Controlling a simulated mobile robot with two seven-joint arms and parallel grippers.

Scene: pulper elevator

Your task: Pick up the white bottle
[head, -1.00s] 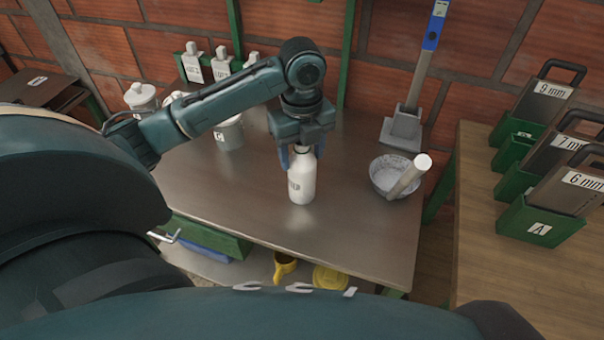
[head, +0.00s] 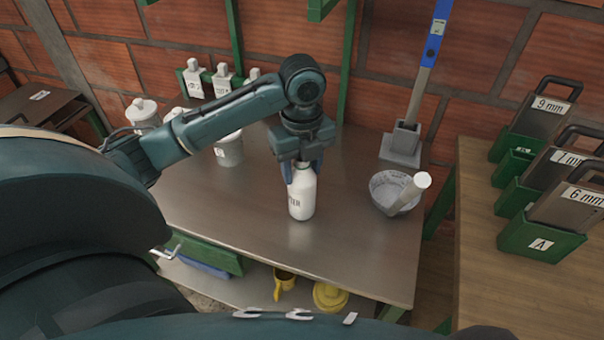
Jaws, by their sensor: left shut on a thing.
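The white bottle (head: 301,197) stands upright, or nearly so, at the middle of the metal table, with dark lettering on its front. My left gripper (head: 302,178) comes down on it from above and is shut on its upper part, a finger on each side. The fingers and palm hide the bottle's top. I cannot tell whether the bottle's base touches the table. My right gripper is not in view.
The metal table (head: 250,235) is clear in front of the bottle. A bowl with a pestle (head: 395,190) stands to the right. White canisters (head: 143,112) and several labelled bottles (head: 222,80) stand behind left. Green-based plate holders (head: 540,238) are on the wooden table at right.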

